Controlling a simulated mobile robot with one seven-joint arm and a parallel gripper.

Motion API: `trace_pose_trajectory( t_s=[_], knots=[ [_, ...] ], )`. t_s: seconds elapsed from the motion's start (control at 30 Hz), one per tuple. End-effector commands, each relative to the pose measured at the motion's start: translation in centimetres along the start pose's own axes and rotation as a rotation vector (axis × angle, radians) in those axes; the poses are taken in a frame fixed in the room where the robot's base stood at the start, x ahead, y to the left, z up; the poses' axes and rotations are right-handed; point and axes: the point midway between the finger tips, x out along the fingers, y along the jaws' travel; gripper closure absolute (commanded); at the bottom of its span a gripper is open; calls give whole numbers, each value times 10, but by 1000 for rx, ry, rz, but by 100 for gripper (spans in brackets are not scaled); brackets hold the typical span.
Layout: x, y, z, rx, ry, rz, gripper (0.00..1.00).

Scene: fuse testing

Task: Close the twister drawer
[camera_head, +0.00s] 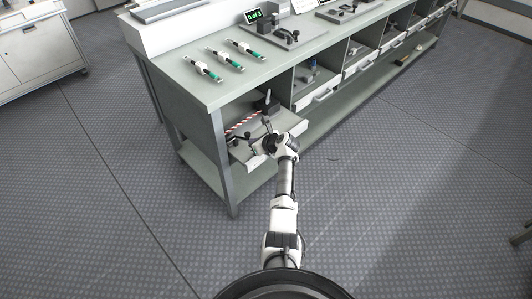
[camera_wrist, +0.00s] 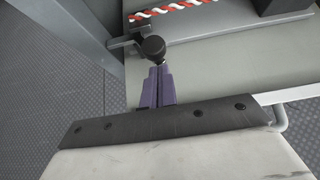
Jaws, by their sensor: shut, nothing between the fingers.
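The twister drawer (camera_head: 245,153) is pulled partly out of the left end of the bench, under the worktop. On it are a red-and-white twisted rod (camera_head: 240,124) and a black upright device (camera_head: 268,104). In the wrist view the drawer's grey floor (camera_wrist: 225,52) lies below the rod (camera_wrist: 170,10) and a black knob (camera_wrist: 153,46). My gripper (camera_wrist: 158,72) is shut and empty, its purple fingertips over the drawer's front part, close to the knob. Contact cannot be told. A drawer handle (camera_wrist: 279,118) shows beside my gripper's body. In the head view my wrist hides part of the drawer front.
The worktop (camera_head: 215,93) carries several white-and-green fuses (camera_head: 228,61) and a test device with a display (camera_head: 255,15). More compartments with drawers (camera_head: 318,96) run to the right. A grey bench leg (camera_head: 222,165) stands left of the drawer. Floor in front is clear.

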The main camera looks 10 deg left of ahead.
Motion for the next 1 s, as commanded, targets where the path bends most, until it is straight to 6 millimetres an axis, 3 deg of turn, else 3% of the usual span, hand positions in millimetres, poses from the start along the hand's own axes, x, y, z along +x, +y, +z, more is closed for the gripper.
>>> trace_pose_trajectory(
  t_s=[0.03,0.1,0.4,0.6,1.0],
  knots=[
    [19,2,8,-6,-5,6,100],
    [35,2,19,-6,-5,5,100],
    [79,2,53,-3,-5,4,100],
    [92,2,64,-2,-3,3,100],
    [82,-3,56,2,0,2,100]
  ],
)
